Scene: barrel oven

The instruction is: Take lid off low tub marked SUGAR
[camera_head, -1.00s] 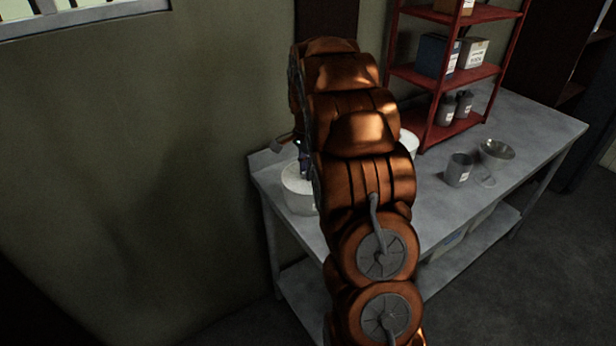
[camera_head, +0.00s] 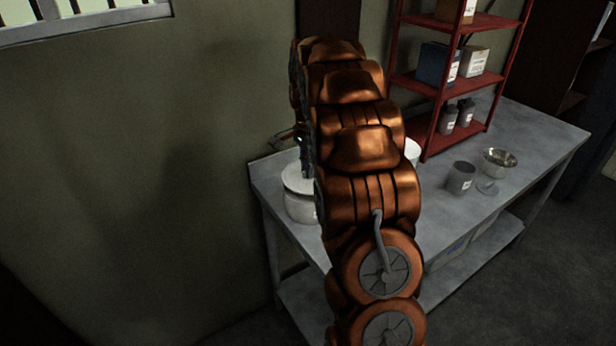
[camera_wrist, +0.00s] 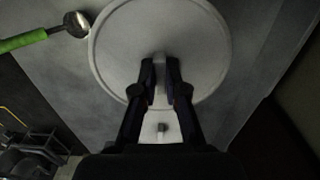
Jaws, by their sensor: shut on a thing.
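A low, round, pale tub (camera_head: 301,209) stands near the left end of the grey metal bench, partly hidden behind my arm. Its round white lid (camera_wrist: 122,62) fills the upper middle of the wrist view, and its left part shows above the tub in the head view (camera_head: 294,181). My gripper (camera_wrist: 160,66) is shut on the lid's small central knob (camera_wrist: 160,62), with one finger on each side. I cannot tell whether there is a gap between lid and tub. No SUGAR lettering is readable.
Another white container (camera_head: 412,151) stands behind my arm. A grey cup (camera_head: 460,178) and a metal bowl (camera_head: 499,162) stand farther right. A red shelf (camera_head: 440,138) holds boxes and canisters. A green-handled scoop (camera_wrist: 25,40) lies left of the lid. A wall is close on the left.

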